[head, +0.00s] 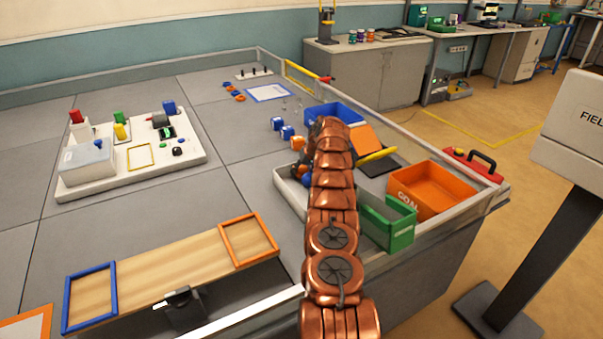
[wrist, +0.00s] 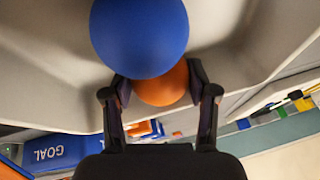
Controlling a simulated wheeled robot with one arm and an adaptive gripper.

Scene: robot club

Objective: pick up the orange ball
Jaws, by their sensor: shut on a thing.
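The orange ball (wrist: 163,88) is between the two fingers of my gripper (wrist: 157,92) in the wrist view, and the gripper is shut on it. A blue ball (wrist: 140,35) is in front of it there and covers its upper part. In the head view the blue ball (head: 307,181) shows as a small patch beside my arm, over the white tray (head: 288,188). My arm covers much of that tray.
A blue bin (head: 335,113) stands behind the tray. A green box (head: 388,222) and an orange goal bin (head: 430,190) are to the right of my arm. Small cubes (head: 277,124) lie left of the blue bin. A white board with parts (head: 190,158) is further left.

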